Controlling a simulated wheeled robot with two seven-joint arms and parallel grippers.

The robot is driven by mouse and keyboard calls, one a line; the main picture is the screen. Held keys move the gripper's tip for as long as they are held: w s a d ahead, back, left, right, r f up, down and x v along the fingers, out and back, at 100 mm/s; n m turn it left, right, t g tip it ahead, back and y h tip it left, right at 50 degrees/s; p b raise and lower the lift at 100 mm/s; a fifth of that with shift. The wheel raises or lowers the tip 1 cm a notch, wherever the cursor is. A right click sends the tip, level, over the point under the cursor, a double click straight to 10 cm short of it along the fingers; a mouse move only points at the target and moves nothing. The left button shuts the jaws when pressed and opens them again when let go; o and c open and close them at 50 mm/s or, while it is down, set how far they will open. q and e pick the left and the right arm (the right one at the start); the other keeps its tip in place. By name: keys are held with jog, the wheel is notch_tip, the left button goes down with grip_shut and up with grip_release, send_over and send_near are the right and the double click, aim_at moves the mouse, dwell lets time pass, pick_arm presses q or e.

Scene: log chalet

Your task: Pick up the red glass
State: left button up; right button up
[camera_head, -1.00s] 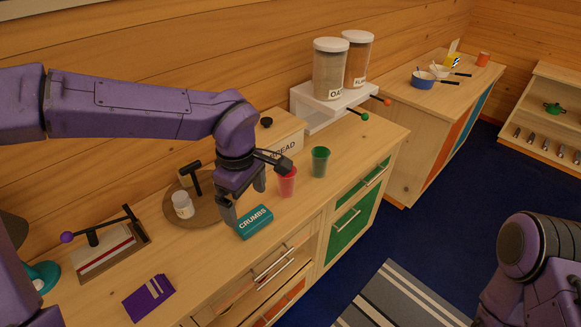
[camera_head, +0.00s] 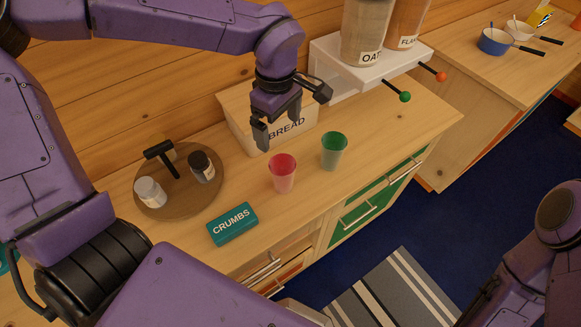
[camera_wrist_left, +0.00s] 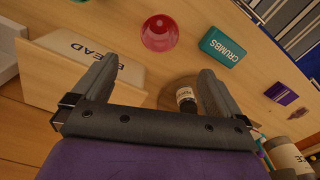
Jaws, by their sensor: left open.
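The red glass (camera_head: 283,174) stands upright on the wooden counter, just left of the green glass (camera_head: 334,150). It also shows in the left wrist view (camera_wrist_left: 159,33), beyond my fingertips and between their lines. My left gripper (camera_head: 279,128) is open and empty. It hangs in front of the bread box (camera_head: 240,117), above and behind the red glass, apart from it. In the left wrist view the two fingers (camera_wrist_left: 158,75) are spread wide with nothing between them. My right arm shows at the lower right in the head view, but its gripper is not visible.
A teal crumbs box (camera_head: 232,225) lies left of the red glass. A round wooden board (camera_head: 183,204) holds a white jar (camera_head: 150,192) and a dark-lidded jar (camera_head: 202,167). A white riser (camera_head: 385,68) with canisters stands at the back. The counter before the glasses is clear.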

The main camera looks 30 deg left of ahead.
pick_arm(q)
jog(key=b, duration=0.6)
send_over(283, 169)
jog(key=s, duration=0.2)
notch_tip(283, 169, down, 6)
jog(key=f, duration=0.3)
jog(key=f+p, duration=0.1)
jog(key=f, duration=0.3)
jog(key=d+f, duration=0.1)
jog(key=f, duration=0.2)
jog(key=shift+s+d+f, duration=0.1)
jog(key=shift+s+f, duration=0.05)
jog(key=shift+f, duration=0.2)
jog(key=c, duration=0.9)
jog(key=shift+c, duration=1)
jog(key=shift+r, duration=0.15)
